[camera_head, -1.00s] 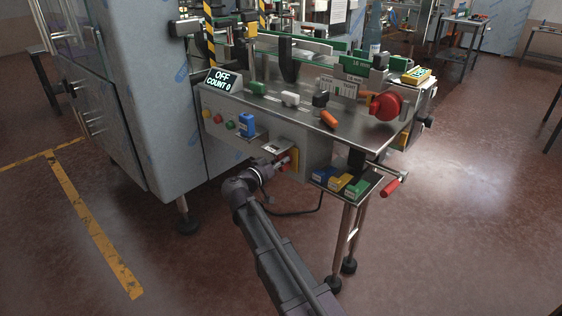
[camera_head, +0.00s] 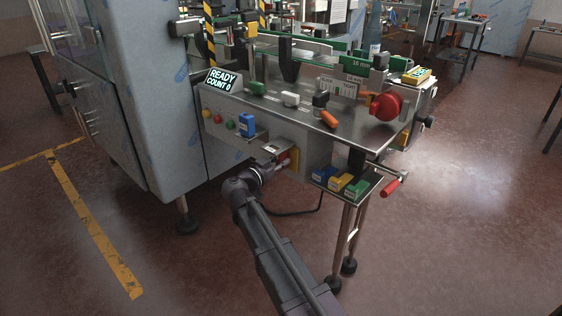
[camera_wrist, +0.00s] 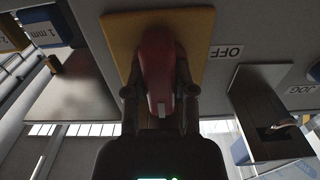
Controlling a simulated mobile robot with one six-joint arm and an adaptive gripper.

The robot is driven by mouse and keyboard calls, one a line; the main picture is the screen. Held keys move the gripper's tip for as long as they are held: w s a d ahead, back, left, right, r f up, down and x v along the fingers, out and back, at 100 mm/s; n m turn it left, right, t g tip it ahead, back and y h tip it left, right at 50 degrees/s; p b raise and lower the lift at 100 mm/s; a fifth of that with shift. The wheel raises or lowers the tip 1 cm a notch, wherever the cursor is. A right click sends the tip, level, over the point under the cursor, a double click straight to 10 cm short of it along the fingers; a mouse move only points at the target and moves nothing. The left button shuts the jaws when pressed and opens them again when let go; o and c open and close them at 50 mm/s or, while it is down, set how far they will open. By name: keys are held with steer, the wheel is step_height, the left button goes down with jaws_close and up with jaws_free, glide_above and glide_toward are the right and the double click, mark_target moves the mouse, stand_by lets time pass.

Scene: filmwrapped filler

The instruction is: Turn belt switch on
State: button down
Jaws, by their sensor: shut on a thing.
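The belt switch is a red handle (camera_wrist: 157,55) on a yellow plate (camera_wrist: 120,32), on the front panel of the machine. In the wrist view an "OFF" label (camera_wrist: 226,51) lies to the right of the plate. My gripper (camera_wrist: 159,95) has a finger on each side of the red handle and is shut on it. In the head view my gripper (camera_head: 278,164) reaches the panel from below and hides most of the switch; part of the yellow plate (camera_head: 294,156) shows. The display (camera_head: 221,80) reads "READY, COUNT 0".
Coloured buttons (camera_head: 218,120) and a blue block (camera_head: 246,124) sit left of the switch. Blue, yellow and green blocks (camera_head: 340,183) lie on a low shelf to the right, beside a red-handled crank (camera_head: 391,187). The floor in front is free.

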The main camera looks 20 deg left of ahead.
steer(key=shift+c, duration=2.2)
jaws_free()
steer(key=v, duration=1.2)
